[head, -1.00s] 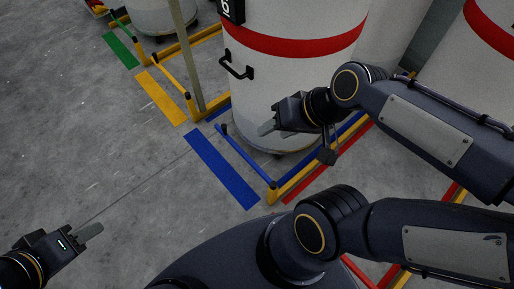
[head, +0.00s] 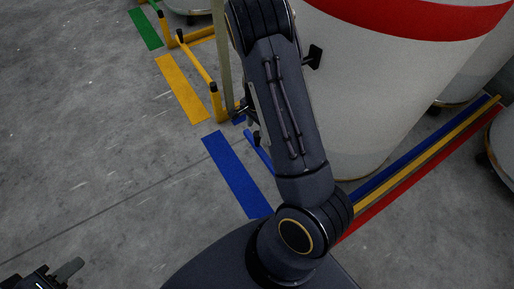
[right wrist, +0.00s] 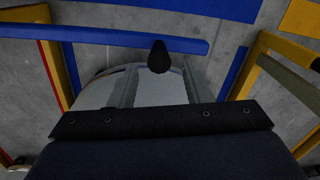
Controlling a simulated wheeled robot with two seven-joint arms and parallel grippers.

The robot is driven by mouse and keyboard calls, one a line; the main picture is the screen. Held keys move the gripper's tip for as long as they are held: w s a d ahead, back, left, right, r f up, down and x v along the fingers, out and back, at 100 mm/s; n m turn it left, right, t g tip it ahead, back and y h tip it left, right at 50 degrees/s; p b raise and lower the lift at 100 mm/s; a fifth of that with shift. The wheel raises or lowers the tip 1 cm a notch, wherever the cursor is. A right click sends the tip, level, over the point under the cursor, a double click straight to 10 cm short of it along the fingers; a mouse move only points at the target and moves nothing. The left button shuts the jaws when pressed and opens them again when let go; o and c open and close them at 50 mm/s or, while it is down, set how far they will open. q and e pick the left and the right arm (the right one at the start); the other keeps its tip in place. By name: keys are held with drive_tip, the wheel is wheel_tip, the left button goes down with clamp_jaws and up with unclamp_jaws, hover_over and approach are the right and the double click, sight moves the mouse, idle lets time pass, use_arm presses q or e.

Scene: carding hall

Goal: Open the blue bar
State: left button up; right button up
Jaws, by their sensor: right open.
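The blue bar (head: 257,148) is low over the floor beside a blue floor stripe, partly hidden behind my right arm in the head view. In the right wrist view the blue bar (right wrist: 100,36) runs across the top, with a black knob (right wrist: 158,57) standing near its free end. My right gripper (right wrist: 160,66) is open, its two fingers on either side of the knob with gaps visible. In the head view my forearm mostly hides that gripper. My left gripper (head: 68,270) is at the bottom left corner, over bare floor, away from the bar; its opening is unclear.
A large white drum with a red band (head: 385,90) stands just right of my right arm. A yellow bar (head: 196,66) and a pale post (head: 222,50) are close beyond the blue bar. Yellow (head: 182,90) and green (head: 145,29) floor stripes lie further off. The left floor is clear.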

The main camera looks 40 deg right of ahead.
sight(257, 139)
drive_tip(key=shift+d+f, duration=0.25)
drive_tip(key=shift+f, duration=0.7)
wheel_tip(257, 139, down, 7)
drive_tip(key=b, duration=0.4)
clamp_jaws()
